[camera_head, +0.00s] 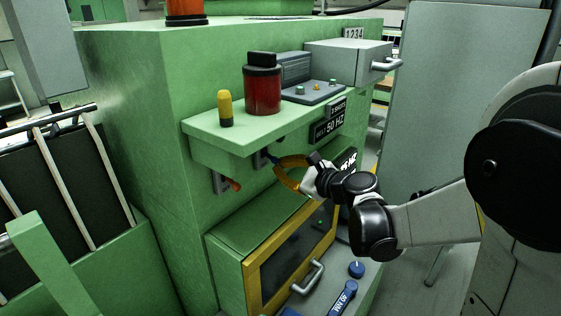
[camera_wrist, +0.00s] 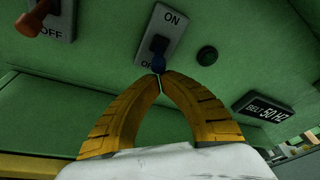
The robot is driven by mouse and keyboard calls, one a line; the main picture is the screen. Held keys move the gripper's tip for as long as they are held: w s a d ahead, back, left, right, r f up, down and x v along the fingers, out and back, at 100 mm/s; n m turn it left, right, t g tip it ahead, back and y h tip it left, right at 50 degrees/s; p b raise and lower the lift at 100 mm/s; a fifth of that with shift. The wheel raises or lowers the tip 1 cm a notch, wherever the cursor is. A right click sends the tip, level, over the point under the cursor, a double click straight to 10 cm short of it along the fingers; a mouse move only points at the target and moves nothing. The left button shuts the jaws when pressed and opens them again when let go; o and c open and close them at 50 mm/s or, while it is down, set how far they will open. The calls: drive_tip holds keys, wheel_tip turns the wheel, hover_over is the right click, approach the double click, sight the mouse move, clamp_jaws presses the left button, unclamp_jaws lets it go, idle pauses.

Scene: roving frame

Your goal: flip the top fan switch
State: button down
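Two switches sit on the green machine's face under a shelf. One has a blue lever (camera_wrist: 158,62) on a grey ON/OFF plate (camera_wrist: 170,27); the lever lies over the OFF end. It also shows in the head view (camera_head: 271,157). The other has an orange-red lever (camera_wrist: 30,24), to the left and lower in the head view (camera_head: 234,185). I see no fan label on either. My gripper (camera_wrist: 160,76) has its yellow fingertips together right at the blue lever's end. In the head view my gripper (camera_head: 278,160) reaches in from the right.
The green shelf (camera_head: 205,131) juts out above, carrying a red canister (camera_head: 262,90) and a yellow-topped peg (camera_head: 225,108). A yellow-framed door (camera_head: 253,285) with a handle is below. A BELT 50 HZ sign (camera_wrist: 266,109) and a dark round button (camera_wrist: 207,56) are to the right.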

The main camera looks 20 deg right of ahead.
drive_tip(key=p, duration=0.1)
drive_tip(key=r+g+h+p, duration=0.1)
drive_tip(key=shift+s+d+r+g+p, duration=0.15)
drive_tip(key=shift+s+r+g+p, duration=0.1)
drive_tip(key=shift+r+g+p, duration=0.1)
drive_tip(key=shift+s+r, duration=0.1)
drive_tip(key=shift+r, duration=0.2)
drive_tip(key=shift+r+p, duration=0.8)
drive_tip(key=shift+r, duration=0.05)
